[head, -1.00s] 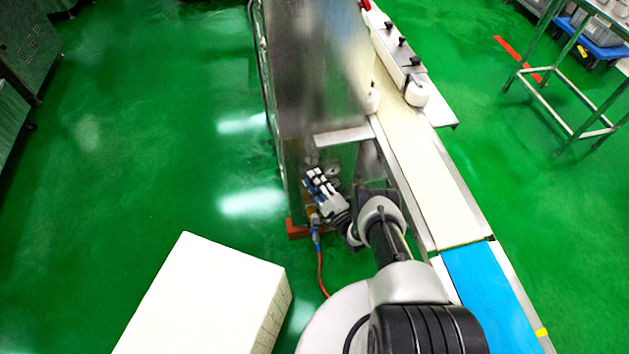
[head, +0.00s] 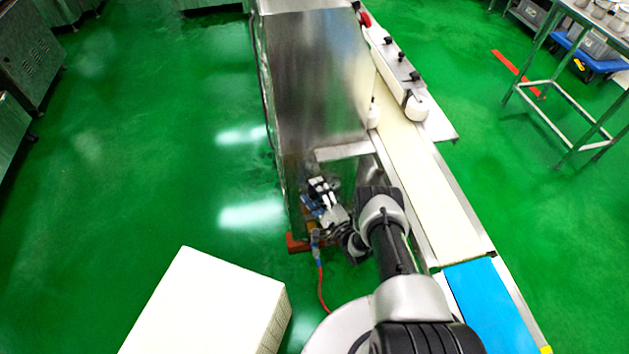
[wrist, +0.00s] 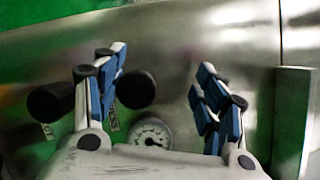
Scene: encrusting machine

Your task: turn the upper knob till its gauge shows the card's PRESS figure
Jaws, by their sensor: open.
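My gripper (wrist: 160,66) is open and empty, its blue-padded fingers spread in front of a metal panel (wrist: 170,60). It also shows in the head view (head: 321,189), low beside the machine. In the wrist view one black knob (wrist: 136,89) lies just right of the left finger, partly behind it. Another black knob (wrist: 48,104) lies left of that finger. I cannot tell if either is touched. A round white gauge (wrist: 151,133) sits below, between the fingers, partly cut off by my gripper body; its reading is too small to make out. No readable card figure shows.
A small label (wrist: 112,119) sits by the nearer knob, partly hidden. A metal post (wrist: 291,122) stands right of the fingers. In the head view are the steel cabinet (head: 312,80), the conveyor belt (head: 432,190) and a white box (head: 205,305). Green floor lies open at left.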

